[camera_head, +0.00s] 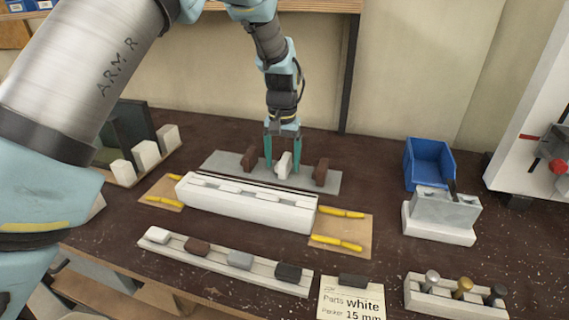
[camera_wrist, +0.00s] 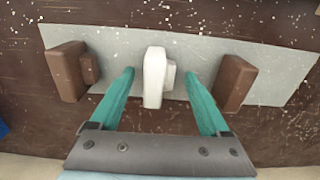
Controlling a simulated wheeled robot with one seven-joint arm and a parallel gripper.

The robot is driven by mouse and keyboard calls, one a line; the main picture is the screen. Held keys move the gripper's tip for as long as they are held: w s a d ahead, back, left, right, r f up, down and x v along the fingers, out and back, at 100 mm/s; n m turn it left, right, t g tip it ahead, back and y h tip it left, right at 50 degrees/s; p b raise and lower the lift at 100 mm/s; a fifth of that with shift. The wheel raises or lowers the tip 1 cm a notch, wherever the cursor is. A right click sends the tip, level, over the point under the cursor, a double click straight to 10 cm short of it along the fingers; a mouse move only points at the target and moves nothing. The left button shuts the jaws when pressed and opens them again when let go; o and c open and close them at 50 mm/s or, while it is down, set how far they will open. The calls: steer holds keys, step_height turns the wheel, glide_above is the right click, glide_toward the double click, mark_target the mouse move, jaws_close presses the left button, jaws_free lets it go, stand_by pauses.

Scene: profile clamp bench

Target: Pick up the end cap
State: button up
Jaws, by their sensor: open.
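A white end cap (camera_head: 284,165) stands upright on a grey mat, between two brown end caps. It also shows in the wrist view (camera_wrist: 155,77), midway between my fingers. My gripper (camera_head: 282,166) has its teal fingers open, one on each side of the white cap, with gaps on both sides. In the wrist view the open fingers of my gripper (camera_wrist: 165,85) point toward the mat. One brown end cap (camera_wrist: 68,72) is at left and another brown end cap (camera_wrist: 235,82) at right, outside the fingers.
A white profile block (camera_head: 245,210) lies in front of the grey mat (camera_head: 220,160), with yellow clamps (camera_head: 338,243) on brown boards. A rack (camera_head: 220,262) of coloured blocks and a card reading "white, 15 mm" (camera_head: 350,303) are nearer. A blue bin (camera_head: 428,162) stands at right.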

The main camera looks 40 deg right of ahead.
steer(key=shift+c, duration=0.2)
jaws_close()
stand_by(0.4)
